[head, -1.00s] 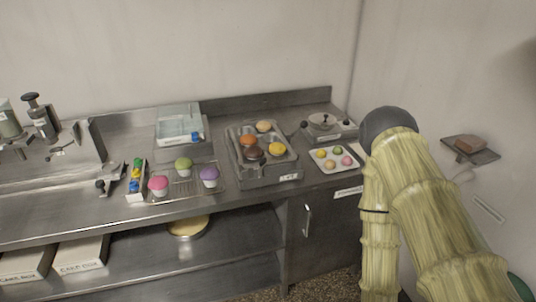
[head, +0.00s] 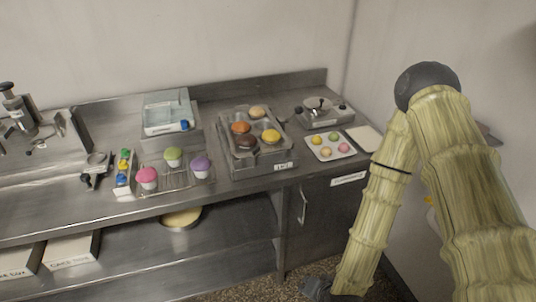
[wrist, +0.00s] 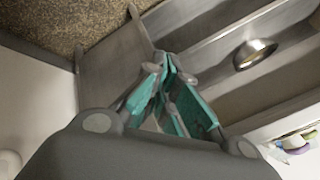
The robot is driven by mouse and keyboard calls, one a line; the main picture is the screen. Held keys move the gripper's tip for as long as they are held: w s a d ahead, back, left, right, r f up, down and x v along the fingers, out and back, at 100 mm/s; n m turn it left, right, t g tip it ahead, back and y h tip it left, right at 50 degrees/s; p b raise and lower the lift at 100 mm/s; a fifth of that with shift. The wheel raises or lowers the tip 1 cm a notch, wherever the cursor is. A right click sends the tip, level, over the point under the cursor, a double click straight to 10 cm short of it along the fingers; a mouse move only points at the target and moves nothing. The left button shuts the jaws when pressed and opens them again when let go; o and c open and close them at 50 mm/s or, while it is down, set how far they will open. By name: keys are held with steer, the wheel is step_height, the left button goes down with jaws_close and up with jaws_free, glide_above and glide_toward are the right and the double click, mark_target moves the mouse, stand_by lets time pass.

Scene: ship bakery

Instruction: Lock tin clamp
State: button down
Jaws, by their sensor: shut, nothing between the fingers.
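A muffin tin (head: 225,125) with several brown, orange and yellow cakes sits in a grey labelled holder (head: 262,169) on the steel counter. Behind it to the right is a low metal fixture (head: 340,115) with a round plate and a black-tipped lever standing up. I cannot tell for sure which part is the tin clamp, nor whether it is locked. My gripper (head: 318,292) is low at the bottom edge of the head view, in front of and below the counter. In the wrist view its teal fingers (wrist: 172,62) are together and empty, apart from everything.
A small tray (head: 312,153) of coloured cakes and a pale board (head: 366,138) lie right of the tin. Cupcakes on a wire rack (head: 188,184), a scale (head: 168,128) and a small clamp-like device (head: 95,168) stand left. A cabinet (head: 325,212) and lower shelf are below the counter.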

mark_target(256, 151)
steer(key=w+a+r+m+t, duration=0.2)
steer(key=w+r, duration=0.4)
steer(key=r, duration=0.3)
steer(key=w+a+r+m+t, duration=0.2)
steer(key=w+r+m+t, duration=0.2)
steer(key=w+r, duration=0.3)
steer(key=w+a+r+m+t+y, duration=0.1)
steer(key=w+r+m+t, duration=0.3)
steer(key=r, duration=0.6)
steer(key=w+a, duration=0.1)
steer(key=w, duration=0.1)
steer(key=shift+w+a+r+t+b, duration=0.2)
steer(key=shift+w+r+t+b, duration=0.1)
steer(key=shift+t, duration=0.1)
steer(key=a+p+x, duration=0.1)
steer(key=p+x, duration=0.2)
steer(key=x, duration=0.3)
steer(key=a+p+x, duration=0.1)
steer(key=p+x, duration=0.2)
steer(key=x, duration=0.3)
steer(key=shift+a, duration=0.5)
